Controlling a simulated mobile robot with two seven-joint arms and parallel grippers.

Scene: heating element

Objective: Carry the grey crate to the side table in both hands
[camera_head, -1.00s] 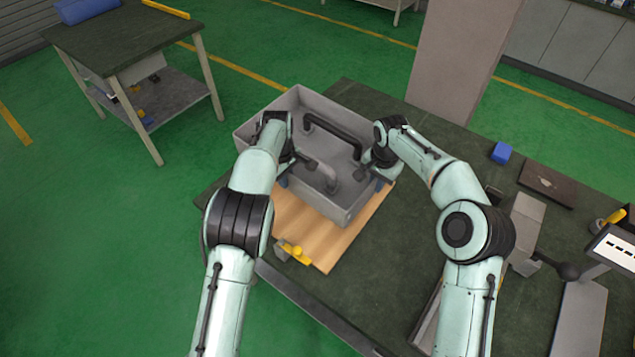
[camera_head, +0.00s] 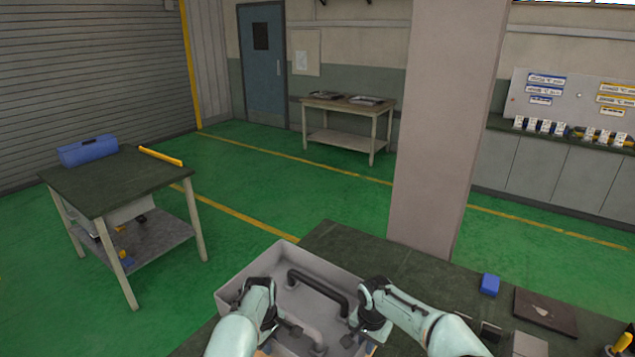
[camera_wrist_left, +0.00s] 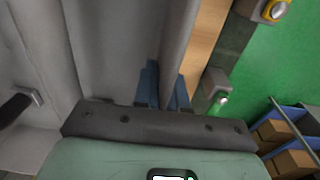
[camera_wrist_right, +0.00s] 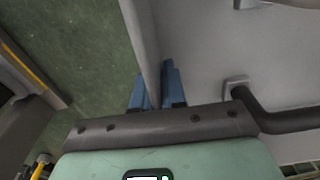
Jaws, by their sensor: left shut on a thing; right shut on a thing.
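The grey crate (camera_head: 248,273) is at the bottom middle of the head view, open at the top. A bent dark bar (camera_head: 318,288) and a lighter grey bar lie inside it. My left gripper (camera_wrist_left: 166,88) is shut on a crate wall, one blue finger on each side. My right gripper (camera_wrist_right: 156,88) is shut on another crate wall in the same way. The crate's lower part is cut off in the head view, so I cannot tell whether it touches the board beneath. A dark-topped table (camera_head: 125,186) stands at the left, apart from the crate.
A blue box (camera_head: 87,150) and a yellow bar (camera_head: 160,157) lie on that table; its front top is clear. Green floor separates it from the workbench (camera_head: 345,240). A pillar (camera_head: 445,130) rises behind the bench. Another table (camera_head: 350,108) stands at the back.

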